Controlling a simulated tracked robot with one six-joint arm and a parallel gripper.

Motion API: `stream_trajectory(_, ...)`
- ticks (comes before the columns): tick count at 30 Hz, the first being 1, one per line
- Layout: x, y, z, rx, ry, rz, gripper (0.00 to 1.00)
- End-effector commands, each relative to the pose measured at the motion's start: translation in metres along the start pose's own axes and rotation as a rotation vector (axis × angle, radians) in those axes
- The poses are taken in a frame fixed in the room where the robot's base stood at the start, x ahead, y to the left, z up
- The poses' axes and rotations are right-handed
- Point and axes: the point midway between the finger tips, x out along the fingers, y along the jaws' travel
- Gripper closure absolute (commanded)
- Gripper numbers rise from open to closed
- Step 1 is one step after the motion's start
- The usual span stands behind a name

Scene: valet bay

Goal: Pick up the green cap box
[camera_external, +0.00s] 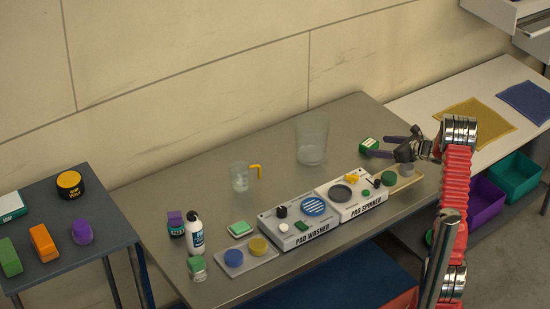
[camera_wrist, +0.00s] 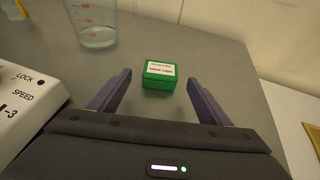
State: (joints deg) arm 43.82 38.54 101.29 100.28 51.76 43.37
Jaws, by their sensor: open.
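The green cap box (camera_external: 369,144) is a small green box with a white label on top.
A clear beaker (camera_external: 312,140) stands left of the box. The pad spinner (camera_external: 350,198) and pad washer (camera_external: 288,228) lie in front. A tray (camera_external: 410,179) with small items is below my gripper.

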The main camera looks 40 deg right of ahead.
Motion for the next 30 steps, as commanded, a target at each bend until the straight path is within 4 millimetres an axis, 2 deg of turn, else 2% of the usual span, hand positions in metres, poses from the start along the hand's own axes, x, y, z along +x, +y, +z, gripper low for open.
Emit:
stream_trajectory(5,0.005,0.0,0.0,0.0,0.0,0.001,0.28)
stream_trajectory(16,0.048,-0.001,0.0,0.0,0.001,0.002,0.28)
stream_trajectory(30,0.051,-0.001,0.0,0.001,0.001,0.001,0.28)
